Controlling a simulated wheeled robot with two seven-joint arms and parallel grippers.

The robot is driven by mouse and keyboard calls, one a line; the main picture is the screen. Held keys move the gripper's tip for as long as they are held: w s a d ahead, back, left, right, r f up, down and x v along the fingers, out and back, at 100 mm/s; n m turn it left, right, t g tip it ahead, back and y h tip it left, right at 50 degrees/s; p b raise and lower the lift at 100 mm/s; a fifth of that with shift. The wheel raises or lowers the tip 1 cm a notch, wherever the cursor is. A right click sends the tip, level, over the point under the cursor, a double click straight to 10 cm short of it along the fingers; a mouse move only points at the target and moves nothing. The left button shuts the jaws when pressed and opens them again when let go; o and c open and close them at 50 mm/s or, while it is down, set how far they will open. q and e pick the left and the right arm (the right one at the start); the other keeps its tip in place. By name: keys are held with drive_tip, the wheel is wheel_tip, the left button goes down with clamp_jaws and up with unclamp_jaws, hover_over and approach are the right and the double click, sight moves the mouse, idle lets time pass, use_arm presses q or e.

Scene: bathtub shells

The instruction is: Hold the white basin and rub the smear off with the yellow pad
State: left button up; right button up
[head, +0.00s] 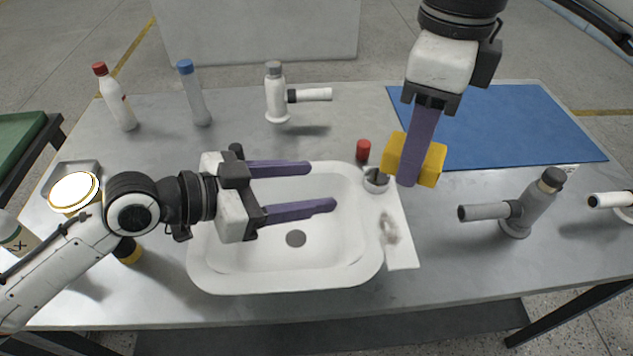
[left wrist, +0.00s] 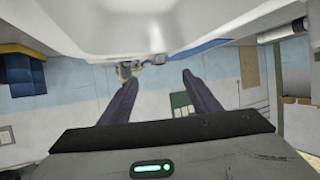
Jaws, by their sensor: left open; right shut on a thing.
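The white basin (head: 225,270) lies on the grey table, with a drain hole in its floor. A brownish-grey smear (head: 389,229) marks the flat white strip along its right side. My left gripper (head: 322,187) is open and empty, its purple fingers over the basin and apart. In the left wrist view the basin's pale wall (left wrist: 150,25) fills the top, above my open left fingers (left wrist: 160,82). My right gripper (head: 407,178) is shut on the yellow pad (head: 433,165), above and behind the smear. The pad appears clear of the basin.
A small cup (head: 376,181) and red cap (head: 363,150) are near the basin's back right corner. Bottles (head: 118,104) stand back left. A blue mat (head: 520,125) lies back right.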

sight(367, 181)
use_arm(q)
drive_tip(key=x, duration=1.2)
drive_tip(key=shift+s+f, duration=0.1)
drive_tip(key=shift+s, duration=0.05)
drive_tip(key=shift+c, duration=0.5)
drive_tip(key=c, duration=1.1)
drive_tip(key=o, duration=1.2)
drive_tip(key=shift+c, duration=0.3)
drive_tip(key=c, duration=1)
drive_tip(key=shift+o, duration=0.2)
